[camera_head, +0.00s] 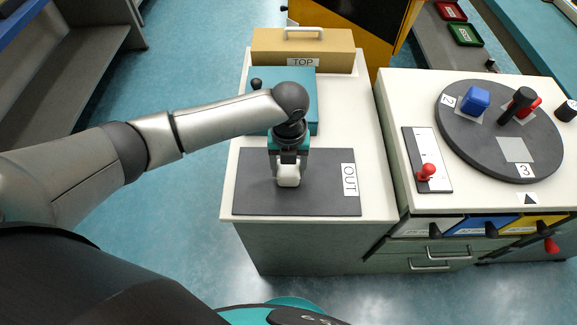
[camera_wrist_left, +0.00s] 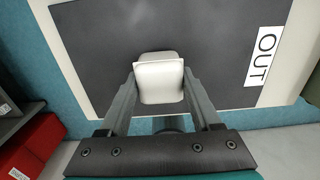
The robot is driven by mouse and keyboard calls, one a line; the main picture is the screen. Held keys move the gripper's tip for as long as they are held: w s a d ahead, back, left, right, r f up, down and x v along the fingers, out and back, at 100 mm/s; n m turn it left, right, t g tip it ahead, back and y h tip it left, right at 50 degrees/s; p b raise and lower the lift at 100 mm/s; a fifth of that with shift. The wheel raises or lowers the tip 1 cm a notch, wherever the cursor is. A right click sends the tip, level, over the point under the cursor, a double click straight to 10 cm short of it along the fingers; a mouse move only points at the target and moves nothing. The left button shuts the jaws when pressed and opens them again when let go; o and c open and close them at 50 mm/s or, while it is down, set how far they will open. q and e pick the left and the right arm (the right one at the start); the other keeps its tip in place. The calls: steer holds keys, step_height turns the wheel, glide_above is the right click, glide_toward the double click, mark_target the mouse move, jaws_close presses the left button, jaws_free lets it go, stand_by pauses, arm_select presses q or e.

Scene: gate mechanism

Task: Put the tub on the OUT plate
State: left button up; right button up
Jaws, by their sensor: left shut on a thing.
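The tub (camera_head: 288,176) is small and white. My left gripper (camera_head: 288,163) is shut on it, with the fingers pointing down over the dark grey OUT plate (camera_head: 322,196). In the left wrist view the tub (camera_wrist_left: 159,80) sits between the two fingertips (camera_wrist_left: 160,88), and the OUT plate (camera_wrist_left: 105,45) lies behind it. I cannot tell whether the tub touches the plate or is held just above it. The white OUT label (camera_head: 348,180) is at the plate's right end. My right gripper is not in view.
A teal box (camera_head: 290,84) stands behind the plate, and a tan box (camera_head: 303,50) marked TOP with a handle is at the back. To the right, a counter holds a round dark turntable (camera_head: 470,140) with a blue block (camera_head: 476,99), and a red-knobbed lever (camera_head: 427,172).

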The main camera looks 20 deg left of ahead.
mark_target(289, 166)
arm_select(q)
steer(key=o, duration=1.5)
steer(key=shift+f, duration=0.1)
steer(key=shift+c, duration=0.2)
step_height(289, 166, up, 12)
steer(key=p, duration=0.2)
steer(key=shift+r, duration=0.2)
